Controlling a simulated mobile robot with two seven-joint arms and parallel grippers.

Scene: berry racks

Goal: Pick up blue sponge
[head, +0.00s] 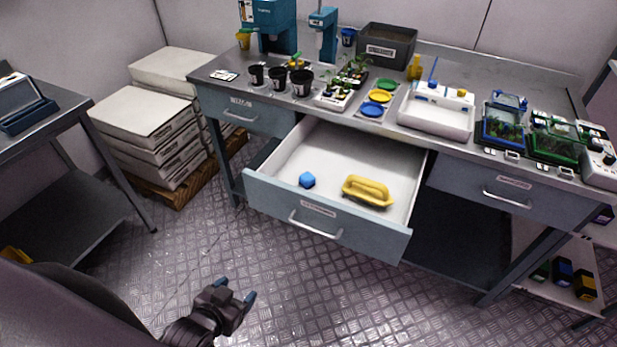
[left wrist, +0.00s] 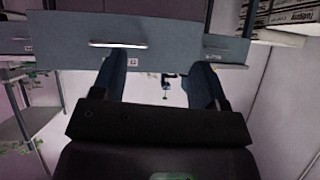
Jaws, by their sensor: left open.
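The blue sponge (head: 307,180), a small faceted block, lies on the white floor of the pulled-out drawer (head: 320,226), left of its middle. My left gripper (head: 235,290) is open and empty, low in front of the drawer and apart from it, below and left of the sponge in the head view. In the left wrist view, the two dark blue fingers (left wrist: 159,80) are spread with nothing between them, and a drawer front (left wrist: 170,30) with a light handle shows beyond. I cannot make out the sponge in that view. My right gripper is not in view.
A yellow handled tool (head: 367,191) lies in the drawer right of the sponge. The drawer's front wall and handle (head: 315,226) stand between my gripper and the sponge. The bench top (head: 300,109) above holds pots, plates and trays. Stacked boxes (head: 150,125) stand at left.

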